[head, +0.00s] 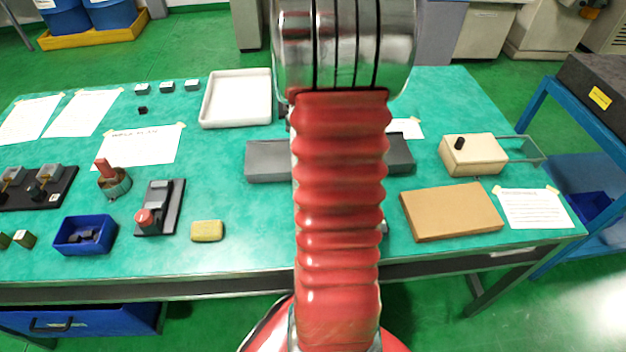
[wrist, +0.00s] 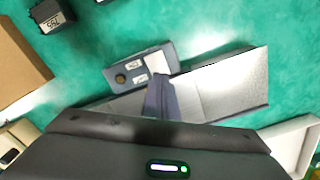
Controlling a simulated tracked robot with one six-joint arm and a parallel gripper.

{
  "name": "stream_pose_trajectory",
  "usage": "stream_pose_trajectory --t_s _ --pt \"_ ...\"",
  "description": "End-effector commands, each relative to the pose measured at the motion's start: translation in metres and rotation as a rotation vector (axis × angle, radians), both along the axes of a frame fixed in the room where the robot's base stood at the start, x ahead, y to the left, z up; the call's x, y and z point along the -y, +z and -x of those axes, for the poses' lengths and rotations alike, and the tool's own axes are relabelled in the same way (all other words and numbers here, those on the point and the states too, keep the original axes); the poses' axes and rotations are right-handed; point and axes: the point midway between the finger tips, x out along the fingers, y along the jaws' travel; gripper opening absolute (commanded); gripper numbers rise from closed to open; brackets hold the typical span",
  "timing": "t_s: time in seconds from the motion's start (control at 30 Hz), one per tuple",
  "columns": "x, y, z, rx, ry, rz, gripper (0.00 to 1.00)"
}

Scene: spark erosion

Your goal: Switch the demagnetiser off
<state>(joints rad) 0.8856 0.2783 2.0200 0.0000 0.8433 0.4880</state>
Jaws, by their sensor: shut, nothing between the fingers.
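In the wrist view a long grey unit (wrist: 232,82) lies across the middle, with a small grey-blue control box (wrist: 118,76) in front of it. I take these to be the demagnetiser. The box has a dark round knob (wrist: 120,78), small white labels and a pale square part (wrist: 160,58). My gripper (wrist: 160,84) is shut and empty, its fingertips over the edge of the box close to the pale part. I cannot tell whether they touch. In the head view the grey unit (head: 268,161) shows on both sides of my arm, which hides its middle, the control box and my gripper.
A cream box with a black knob (head: 473,156) and a brown block (head: 451,211) stand at the right. A white tray (head: 237,123) lies at the back. A yellow block (head: 207,231) and a blue bin (head: 69,248) are at the front left. A small digital meter (wrist: 52,17) shows in the wrist view.

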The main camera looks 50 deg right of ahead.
Motion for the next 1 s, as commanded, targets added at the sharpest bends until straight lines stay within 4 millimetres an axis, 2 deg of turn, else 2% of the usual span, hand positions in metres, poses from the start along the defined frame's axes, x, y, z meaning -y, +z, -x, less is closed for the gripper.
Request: stream_pose_trajectory --t_s 0.7,1.0 --pt "0.0 0.04 0.0 0.001 0.0 0.001 0.0" --pt "0.0 0.042 0.0 0.0 0.0 0.0 0.0"
